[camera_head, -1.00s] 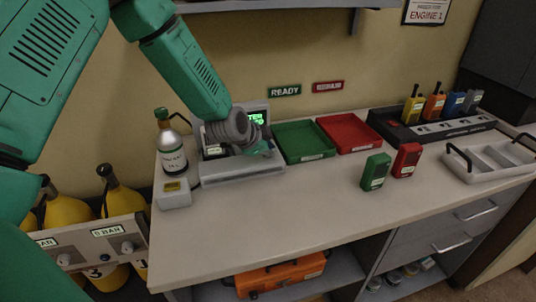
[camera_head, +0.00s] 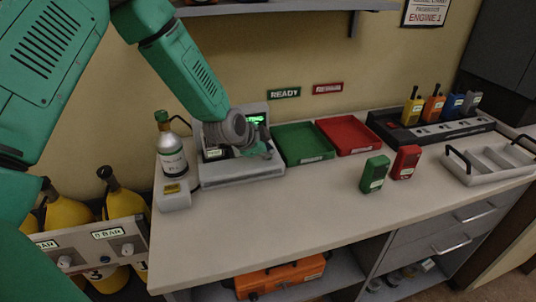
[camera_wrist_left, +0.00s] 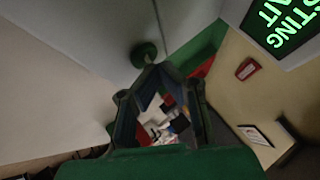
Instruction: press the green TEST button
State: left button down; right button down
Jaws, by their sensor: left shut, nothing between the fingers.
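The grey test station (camera_head: 243,178) stands at the back left of the counter, its screen (camera_head: 256,119) lit with green text. In the left wrist view the screen (camera_wrist_left: 285,22) shows partly cut-off green letters, "STING" and "AIT". The round green TEST button (camera_wrist_left: 143,54) sits on a pale panel right by my fingertips; I cannot tell whether they touch it. In the head view my arm and gripper hide the button. My left gripper (camera_head: 265,150) is shut and empty, low over the station; its fingers (camera_wrist_left: 158,72) also show in the wrist view. My right gripper is out of view.
A labelled bottle (camera_head: 172,158) stands left of the station. Green (camera_head: 303,158) and red (camera_head: 349,149) trays lie to its right. Green (camera_head: 374,174) and red (camera_head: 405,162) handheld devices stand farther right. The front of the counter (camera_head: 260,225) is clear.

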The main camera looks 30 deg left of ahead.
pick_arm(q)
jog(key=shift+a+r, duration=0.15)
jog(key=shift+r, duration=0.25)
notch_tip(320, 180, up, 5)
jog(key=p, duration=0.4)
jog(key=shift+r, duration=0.1)
dwell(0.9)
